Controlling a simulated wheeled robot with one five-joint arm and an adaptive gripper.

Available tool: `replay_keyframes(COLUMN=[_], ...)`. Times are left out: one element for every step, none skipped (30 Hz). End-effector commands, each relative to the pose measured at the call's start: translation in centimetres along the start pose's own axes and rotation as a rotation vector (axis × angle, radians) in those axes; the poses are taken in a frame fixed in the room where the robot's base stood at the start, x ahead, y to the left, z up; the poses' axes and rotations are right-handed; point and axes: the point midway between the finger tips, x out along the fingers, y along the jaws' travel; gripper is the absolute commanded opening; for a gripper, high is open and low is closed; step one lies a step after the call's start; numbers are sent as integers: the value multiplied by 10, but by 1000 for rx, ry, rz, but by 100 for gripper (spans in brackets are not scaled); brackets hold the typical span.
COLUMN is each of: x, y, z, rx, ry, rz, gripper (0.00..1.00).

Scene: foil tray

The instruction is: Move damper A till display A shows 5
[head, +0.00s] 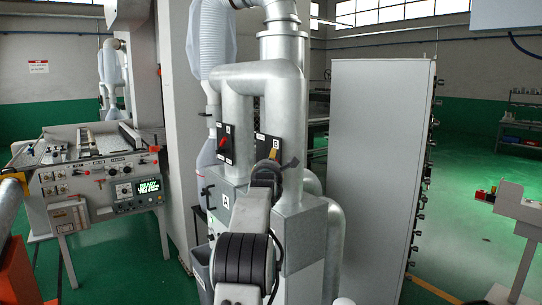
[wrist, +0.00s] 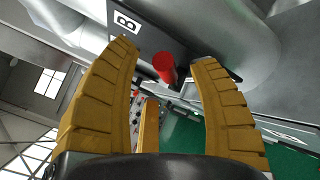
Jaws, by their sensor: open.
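Damper A (head: 224,144) is a dark plate with a red lever, slanted up to the right, on the left metal pipe. Damper B's plate (head: 263,147) is on the right pipe, partly hidden behind my gripper (head: 273,154). In the wrist view, the plate marked B (wrist: 126,22) is close, and a red handle (wrist: 164,68) shows between the yellow fingers of my gripper (wrist: 168,62). The fingers are open, with gaps on both sides of the handle. A label A (head: 225,201) is on the cabinet below. I cannot read a number for display A.
A tall grey cabinet (head: 375,170) stands to the right of the pipes. A console (head: 95,175) with a lit green screen (head: 149,187) stands at the left. Green floor is open at the right, before a workbench (head: 522,208).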

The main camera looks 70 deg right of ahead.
Motion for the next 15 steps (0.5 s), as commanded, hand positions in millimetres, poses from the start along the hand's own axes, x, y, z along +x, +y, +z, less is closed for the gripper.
replay_keyframes(x=[5, 8, 10, 12, 13, 15, 16, 17, 18, 19, 20, 20, 21, 21, 21], y=[1, 1, 1, 1, 1, 0, 0, 0, 0, 0, 0, 0, 0, -1, -1], z=[1, 1, 1, 1, 1, 0, 0, 0, 0, 0, 0, -1, -1, -1, -1], rx=[0, 0, 0, 0, 0, 0, 0, 0, 0, 0, 0, 0, 0, 0, 0], ry=[1, 1, 1, 1, 1, 1, 1, 1, 0, 1, 1, 1, 1, 1, 1], rz=[-1, -1, -1, -1, -1, -1, -1, 0, 0, 0, 0, -1, -1, -1, 0], gripper=[55, 55, 55, 55, 55, 55, 55, 55, 55, 55, 55, 55, 55, 55, 55])
